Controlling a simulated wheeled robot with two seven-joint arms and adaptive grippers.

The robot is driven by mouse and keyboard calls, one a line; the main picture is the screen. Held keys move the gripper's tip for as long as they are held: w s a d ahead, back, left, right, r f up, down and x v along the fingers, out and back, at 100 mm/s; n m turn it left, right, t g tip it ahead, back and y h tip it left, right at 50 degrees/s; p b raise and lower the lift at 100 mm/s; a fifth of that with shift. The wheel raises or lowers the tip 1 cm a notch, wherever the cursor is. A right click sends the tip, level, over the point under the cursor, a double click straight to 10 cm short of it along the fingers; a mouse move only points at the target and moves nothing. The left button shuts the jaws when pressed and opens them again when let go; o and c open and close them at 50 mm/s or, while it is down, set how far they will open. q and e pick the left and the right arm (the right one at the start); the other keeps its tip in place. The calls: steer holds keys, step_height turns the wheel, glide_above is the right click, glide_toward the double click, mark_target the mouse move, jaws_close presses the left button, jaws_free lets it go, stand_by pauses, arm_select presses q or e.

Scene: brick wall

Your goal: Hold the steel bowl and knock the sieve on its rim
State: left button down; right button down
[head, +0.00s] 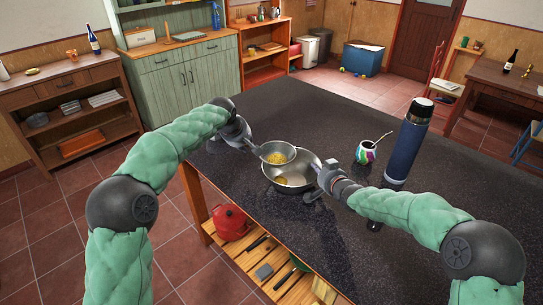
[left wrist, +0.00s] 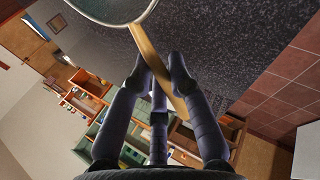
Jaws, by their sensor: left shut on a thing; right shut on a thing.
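The steel bowl (head: 309,163) stands on the dark counter with some yellow bits in it. The sieve (head: 277,162) is above the bowl's back left part, with yellow bits in its mesh. I cannot tell whether it touches the bowl's rim. My left gripper (head: 249,145) is shut on the sieve's handle from the left. In the left wrist view the wooden handle (left wrist: 147,47) runs between the fingers (left wrist: 165,68), and the sieve's hoop shows at the top edge. My right gripper (head: 318,170) is shut on the bowl at its right rim.
A tall blue flask (head: 406,145) and a colourful gourd cup (head: 367,153) with a straw stand right of the bowl on the counter (head: 290,105). The counter behind the bowl is clear. A red pot (head: 230,222) and utensils lie on the shelf below.

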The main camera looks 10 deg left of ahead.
arm_select(q)
steer(key=shift+r, duration=0.2)
arm_select(e)
steer(key=shift+f, duration=0.15)
arm_select(q)
steer(key=shift+f, duration=0.1)
steer(key=shift+f, duration=1.25)
steer(key=shift+r, duration=1.35)
steer(key=shift+f, duration=0.1)
step_height(320, 180, down, 2)
steer(key=shift+f, duration=0.25)
